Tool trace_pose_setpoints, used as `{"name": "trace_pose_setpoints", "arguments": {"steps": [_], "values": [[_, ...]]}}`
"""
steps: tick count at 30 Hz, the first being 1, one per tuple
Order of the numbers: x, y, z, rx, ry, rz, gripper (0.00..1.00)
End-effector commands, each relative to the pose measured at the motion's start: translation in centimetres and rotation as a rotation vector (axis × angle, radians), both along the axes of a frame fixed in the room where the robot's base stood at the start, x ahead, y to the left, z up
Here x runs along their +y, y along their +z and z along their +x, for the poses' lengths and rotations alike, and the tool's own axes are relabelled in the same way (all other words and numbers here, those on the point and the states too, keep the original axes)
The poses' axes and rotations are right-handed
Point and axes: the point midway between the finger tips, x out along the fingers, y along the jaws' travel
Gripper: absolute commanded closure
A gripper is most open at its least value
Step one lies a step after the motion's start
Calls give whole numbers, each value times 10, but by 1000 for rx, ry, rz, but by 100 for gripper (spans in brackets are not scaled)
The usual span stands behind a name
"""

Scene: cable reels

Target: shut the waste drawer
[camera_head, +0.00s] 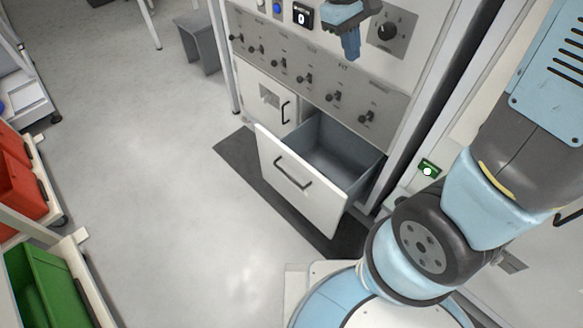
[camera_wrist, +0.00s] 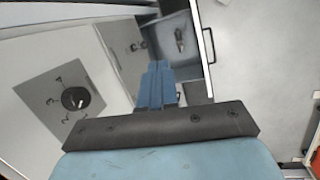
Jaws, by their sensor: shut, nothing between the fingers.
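The waste drawer (camera_head: 297,183) is pulled well out of the lower right of the cabinet. Its white front has a dark bar handle (camera_head: 293,173), and its grey inside (camera_head: 338,148) is exposed. My gripper (camera_head: 351,48) is up in front of the control panel, above and behind the drawer front, not touching it. Its blue fingers are together and empty. In the wrist view, the fingers (camera_wrist: 157,84) point toward the open drawer (camera_wrist: 190,72), whose front edge and handle show at the top right. A small dark thing (camera_wrist: 180,40) shows in it; I cannot tell what it is.
The panel carries a row of toggle switches (camera_head: 303,78) and a large rotary knob (camera_head: 388,31). A small closed door (camera_head: 269,97) sits left of the drawer. Red bins (camera_head: 20,180) and a green bin (camera_head: 45,285) stand at the left. The floor between is clear.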

Motion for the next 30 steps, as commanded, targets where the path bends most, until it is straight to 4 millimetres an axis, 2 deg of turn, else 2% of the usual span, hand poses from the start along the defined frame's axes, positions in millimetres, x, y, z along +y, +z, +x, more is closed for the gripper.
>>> {"name": "trace_pose_setpoints", "arguments": {"steps": [6,14,23,30], "values": [[39,-44,15,94,135,-122,100],[84,-99,22,183,294,-279,100],[132,-168,18,264,481,-477,100],[166,-227,5,309,633,-648,100]]}}
